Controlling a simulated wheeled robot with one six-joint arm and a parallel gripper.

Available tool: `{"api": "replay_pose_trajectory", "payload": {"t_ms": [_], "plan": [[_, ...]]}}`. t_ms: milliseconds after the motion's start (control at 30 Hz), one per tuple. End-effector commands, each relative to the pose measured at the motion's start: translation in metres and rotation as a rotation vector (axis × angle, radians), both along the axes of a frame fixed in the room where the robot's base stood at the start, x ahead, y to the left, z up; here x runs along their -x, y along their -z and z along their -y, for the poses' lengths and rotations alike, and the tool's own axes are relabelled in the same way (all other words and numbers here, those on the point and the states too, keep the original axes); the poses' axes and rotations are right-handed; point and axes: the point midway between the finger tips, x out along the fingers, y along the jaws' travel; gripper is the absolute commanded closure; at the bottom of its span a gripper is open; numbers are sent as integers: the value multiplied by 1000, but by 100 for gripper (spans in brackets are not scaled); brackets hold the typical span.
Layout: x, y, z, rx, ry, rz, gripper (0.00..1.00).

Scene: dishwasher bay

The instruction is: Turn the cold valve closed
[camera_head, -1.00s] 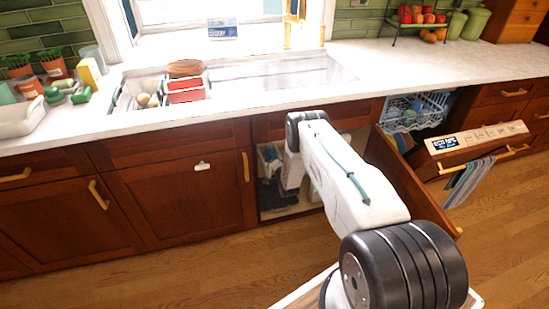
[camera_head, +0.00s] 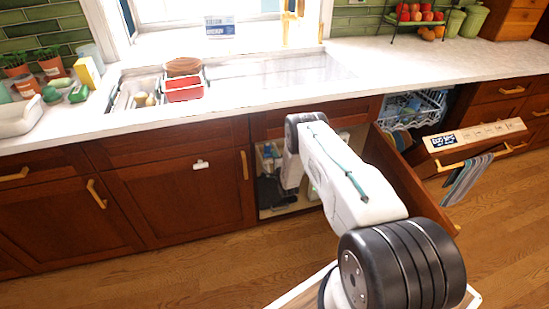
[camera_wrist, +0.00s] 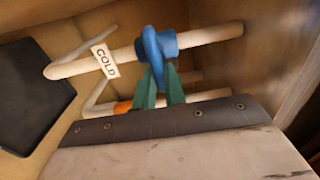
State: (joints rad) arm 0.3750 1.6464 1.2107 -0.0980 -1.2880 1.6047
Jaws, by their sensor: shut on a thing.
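The cold valve (camera_wrist: 153,48) is a blue handle on a pale pipe (camera_wrist: 205,36) in the wrist view. A white tag (camera_wrist: 105,60) reading COLD hangs on the same pipe, left of the valve. My gripper (camera_wrist: 158,80) has two green fingers, shut on the lower part of the blue handle. In the head view my arm reaches into the open cabinet under the sink, and the gripper and valve are hidden there.
A lower pipe with an orange part (camera_wrist: 122,107) runs close behind my fingers. A dark panel (camera_wrist: 32,95) is at the left. The open cabinet door (camera_head: 415,180) stands right of my arm. The dishwasher door (camera_head: 475,138) is partly open farther right.

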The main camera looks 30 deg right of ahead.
Motion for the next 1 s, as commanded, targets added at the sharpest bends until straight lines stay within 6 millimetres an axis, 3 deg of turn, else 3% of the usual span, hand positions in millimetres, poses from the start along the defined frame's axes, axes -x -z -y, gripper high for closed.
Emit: {"api": "replay_pose_trajectory", "payload": {"t_ms": [433, 467, 500, 533, 833, 1000], "plan": [[1, 4, -5, -11, -9, -4, 100], [1, 4, -5, -11, -9, -4, 82], [1, 4, -5, -11, -8, -4, 71], [1, 4, -5, -11, -8, -4, 66], [3, 2, 0, -9, 0, 0, 66], [22, 2, -6, -10, -1, -3, 66]]}}
